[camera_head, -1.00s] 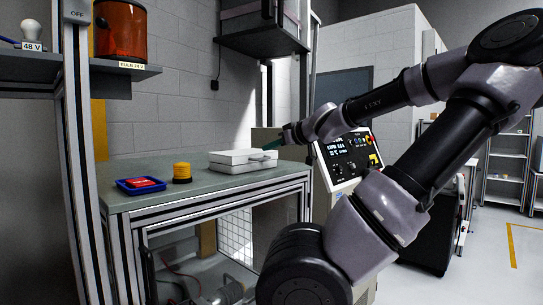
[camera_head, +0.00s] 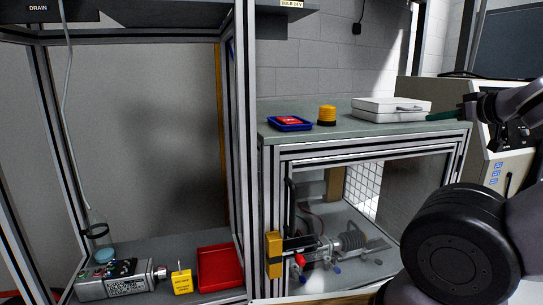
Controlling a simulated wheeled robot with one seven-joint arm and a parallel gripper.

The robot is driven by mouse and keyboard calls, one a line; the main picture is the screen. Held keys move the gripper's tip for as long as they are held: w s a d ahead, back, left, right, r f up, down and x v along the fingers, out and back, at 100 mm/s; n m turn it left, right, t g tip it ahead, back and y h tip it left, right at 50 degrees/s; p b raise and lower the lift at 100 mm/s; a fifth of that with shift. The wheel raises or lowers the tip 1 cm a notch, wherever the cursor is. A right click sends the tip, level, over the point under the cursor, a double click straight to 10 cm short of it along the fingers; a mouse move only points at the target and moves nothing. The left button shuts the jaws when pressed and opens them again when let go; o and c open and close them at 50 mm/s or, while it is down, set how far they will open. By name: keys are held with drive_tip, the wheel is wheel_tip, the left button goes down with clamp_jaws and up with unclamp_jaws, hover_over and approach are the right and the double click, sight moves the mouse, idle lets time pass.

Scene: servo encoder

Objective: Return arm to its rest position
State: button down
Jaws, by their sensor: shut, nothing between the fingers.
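My arm enters from the right edge, with its large dark joint (camera_head: 462,245) low in front. My gripper (camera_head: 438,116) shows small and side-on at the right, with dark green fingers pointing left. It is shut and empty. Its tips appear close to the right end of the white case (camera_head: 391,109) on the workbench; I cannot tell whether they touch it. The rest of my arm runs out of the picture at the right.
On the workbench (camera_head: 350,128) stand a blue tray (camera_head: 272,122) with a red item and a yellow cylinder (camera_head: 326,115). A shaft-like mechanism (camera_head: 340,243) sits below.

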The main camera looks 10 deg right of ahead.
drive_tip(key=s+a+r+m+g+y, duration=0.1)
drive_tip(key=s+a+r, duration=0.1)
drive_tip(key=a+r, duration=0.35)
drive_tip(key=s+a+r+m+g, duration=0.1)
drive_tip(key=s+a+r, duration=0.2)
drive_tip(key=a, duration=0.6)
drive_tip(key=s+a+f+m+g+h, duration=0.1)
drive_tip(key=s+a+f+m+g, duration=0.1)
drive_tip(key=a, duration=0.3)
drive_tip(key=s+a+f+m+g+h, duration=0.1)
drive_tip(key=s+a+f+m+g, duration=0.1)
drive_tip(key=a, duration=0.4)
drive_tip(key=shift+f+g, duration=0.4)
drive_tip(key=shift+f, duration=0.05)
